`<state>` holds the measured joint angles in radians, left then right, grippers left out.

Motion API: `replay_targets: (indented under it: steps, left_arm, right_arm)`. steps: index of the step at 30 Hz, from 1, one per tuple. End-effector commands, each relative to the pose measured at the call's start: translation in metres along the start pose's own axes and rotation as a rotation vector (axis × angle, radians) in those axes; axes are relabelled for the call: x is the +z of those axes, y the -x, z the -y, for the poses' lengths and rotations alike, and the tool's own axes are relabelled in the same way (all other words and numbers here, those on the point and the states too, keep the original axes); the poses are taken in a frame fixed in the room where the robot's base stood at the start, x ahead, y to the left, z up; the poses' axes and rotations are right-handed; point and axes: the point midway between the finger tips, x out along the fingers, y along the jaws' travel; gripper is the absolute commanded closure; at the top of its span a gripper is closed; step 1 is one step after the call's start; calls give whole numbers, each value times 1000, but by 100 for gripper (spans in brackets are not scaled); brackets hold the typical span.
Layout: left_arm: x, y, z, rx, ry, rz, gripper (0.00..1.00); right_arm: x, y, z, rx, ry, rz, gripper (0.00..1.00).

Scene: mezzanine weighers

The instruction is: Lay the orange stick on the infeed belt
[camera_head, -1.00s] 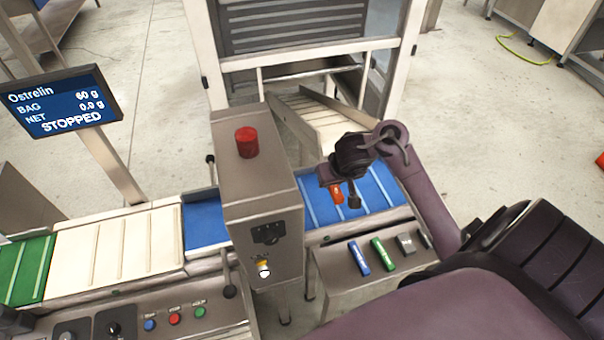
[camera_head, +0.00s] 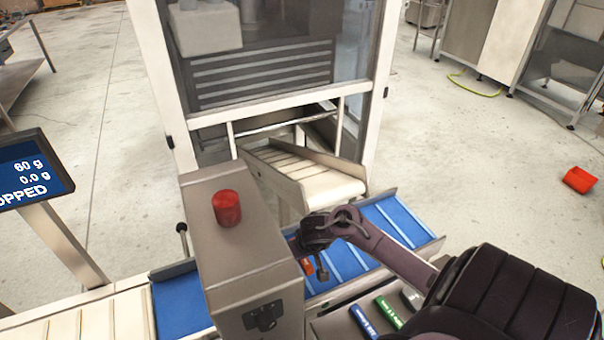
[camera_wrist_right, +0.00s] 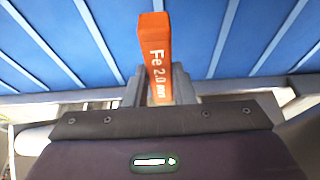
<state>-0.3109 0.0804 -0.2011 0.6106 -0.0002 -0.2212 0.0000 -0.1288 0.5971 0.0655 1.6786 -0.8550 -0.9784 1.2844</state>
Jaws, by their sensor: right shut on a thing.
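The orange stick (camera_wrist_right: 155,55), marked "Fe 2.0 mm", is held between the fingers of my right gripper (camera_wrist_right: 158,88). It points away from the wrist, over the blue infeed belt (camera_wrist_right: 225,35). In the head view my right gripper (camera_head: 315,268) is beside the grey detector housing, over the near left part of the blue belt (camera_head: 385,225). Only a small piece of the orange stick (camera_head: 307,266) shows there. I cannot tell whether the stick touches the belt. My left gripper is not in view.
The housing with a red button (camera_head: 227,208) stands left of the gripper. A blue stick (camera_head: 364,322) and a green stick (camera_head: 388,312) lie on the near shelf. A cream chute (camera_head: 310,180) comes down behind the belt. The belt right of the gripper is clear.

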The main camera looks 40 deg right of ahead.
Motion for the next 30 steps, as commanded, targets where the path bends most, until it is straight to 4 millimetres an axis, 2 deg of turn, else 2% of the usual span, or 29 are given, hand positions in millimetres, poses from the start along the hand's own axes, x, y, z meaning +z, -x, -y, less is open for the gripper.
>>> replay_targets:
  steps: [3,6,13,18,27,28,30]
  left_arm:
    - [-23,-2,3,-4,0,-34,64]
    - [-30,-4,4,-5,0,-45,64]
    - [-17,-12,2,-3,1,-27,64]
    - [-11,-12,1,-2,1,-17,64]
    - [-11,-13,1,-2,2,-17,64]
    - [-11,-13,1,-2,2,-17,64]
    - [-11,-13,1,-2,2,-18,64]
  right_arm:
    - [5,-11,0,-1,1,1,100]
    - [8,-19,0,0,0,2,100]
    - [20,-49,0,0,0,1,100]
    - [21,-52,0,0,0,-1,100]
    - [23,-56,0,-1,-1,0,100]
    - [23,-55,0,-1,-1,0,73]
    - [23,-55,0,-1,-1,0,64]
